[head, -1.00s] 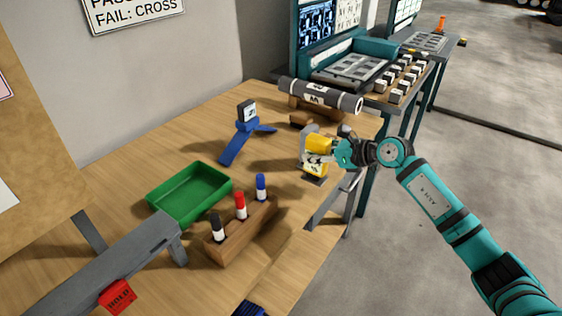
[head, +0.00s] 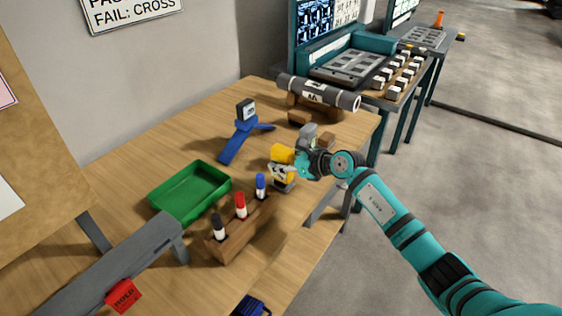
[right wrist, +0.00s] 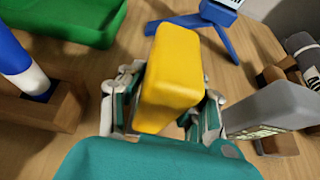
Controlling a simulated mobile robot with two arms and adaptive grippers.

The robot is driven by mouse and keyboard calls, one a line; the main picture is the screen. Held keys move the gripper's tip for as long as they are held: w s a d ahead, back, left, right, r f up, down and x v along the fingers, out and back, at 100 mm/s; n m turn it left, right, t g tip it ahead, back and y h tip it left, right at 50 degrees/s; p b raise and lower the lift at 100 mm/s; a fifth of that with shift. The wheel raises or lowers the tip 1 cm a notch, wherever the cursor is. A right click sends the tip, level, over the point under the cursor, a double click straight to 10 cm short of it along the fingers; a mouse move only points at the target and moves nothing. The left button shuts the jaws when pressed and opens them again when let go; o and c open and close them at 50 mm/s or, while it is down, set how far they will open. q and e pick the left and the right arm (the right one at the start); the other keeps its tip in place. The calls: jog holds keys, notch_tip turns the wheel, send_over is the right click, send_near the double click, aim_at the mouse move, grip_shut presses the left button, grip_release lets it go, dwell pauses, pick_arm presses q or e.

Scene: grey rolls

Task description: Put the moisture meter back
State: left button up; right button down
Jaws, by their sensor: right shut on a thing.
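The yellow moisture meter (head: 281,153) is held in my right gripper (head: 288,168), above the table near its right edge, just right of the marker rack. The right wrist view shows its yellow body (right wrist: 172,75) between the two fingers (right wrist: 165,107). A dark part (head: 283,187) shows beneath it in the head view. I cannot tell whether it touches the table. A grey device (head: 308,136) stands behind the gripper beside small wooden blocks (head: 327,140); it also shows at the right of the wrist view (right wrist: 272,108). My left gripper is out of view.
A wooden rack (head: 232,240) with black, red and blue markers is close at left. A green tray (head: 165,211), a blue stand (head: 236,147) with a small display and a grey roll (head: 318,92) on wooden supports share the table. Bare tabletop (head: 200,140) lies behind the tray.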

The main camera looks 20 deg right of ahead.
jog(key=c, duration=0.9)
grip_release()
jog(key=shift+f, duration=0.1)
jog(key=shift+r, duration=0.2)
jog(key=shift+s+d, duration=0.25)
jog(key=b+v, duration=0.1)
jog(key=v, duration=1)
jog(key=shift+s+d+r, duration=0.1)
jog(key=shift+r, duration=0.1)
